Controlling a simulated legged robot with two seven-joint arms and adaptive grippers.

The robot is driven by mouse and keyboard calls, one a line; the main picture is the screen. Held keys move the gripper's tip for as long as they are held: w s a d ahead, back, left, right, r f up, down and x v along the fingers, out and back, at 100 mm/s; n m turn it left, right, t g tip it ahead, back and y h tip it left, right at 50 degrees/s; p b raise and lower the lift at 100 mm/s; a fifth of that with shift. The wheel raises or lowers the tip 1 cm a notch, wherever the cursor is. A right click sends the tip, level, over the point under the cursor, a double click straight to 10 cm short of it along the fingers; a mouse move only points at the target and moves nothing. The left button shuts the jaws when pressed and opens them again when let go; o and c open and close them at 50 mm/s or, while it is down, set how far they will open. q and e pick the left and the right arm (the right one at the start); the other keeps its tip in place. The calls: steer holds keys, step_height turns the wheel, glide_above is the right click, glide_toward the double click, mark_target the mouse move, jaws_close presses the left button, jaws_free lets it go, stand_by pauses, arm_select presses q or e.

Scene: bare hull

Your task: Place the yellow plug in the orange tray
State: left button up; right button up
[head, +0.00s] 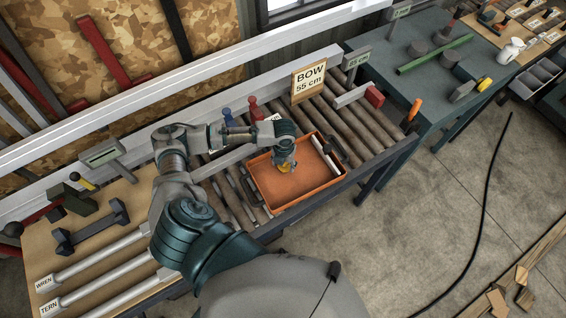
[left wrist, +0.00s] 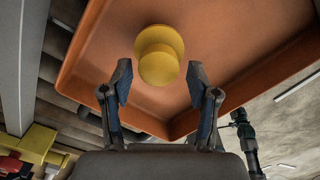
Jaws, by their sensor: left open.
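The yellow plug (head: 284,167) is within the orange tray (head: 275,190), near its back part. In the left wrist view the plug (left wrist: 160,62) shows a round end and a wider collar against the floor of the tray (left wrist: 235,45). My left gripper (head: 284,157) is over the tray. In the left wrist view its two fingers (left wrist: 159,80) are spread, one on each side of the plug, with gaps at both sides. The gripper hides part of the plug in the head view; I cannot tell whether its base rests fully on the tray floor. My right gripper is not in view.
The BOW sign (head: 312,77) is behind right. A blue-grey table (head: 425,85) stands right.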

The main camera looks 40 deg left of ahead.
arm_select(q)
steer(key=shift+r, duration=0.55)
step_height(320, 180, up, 11)
steer(key=shift+s+f, duration=0.1)
stand_by(0.4)
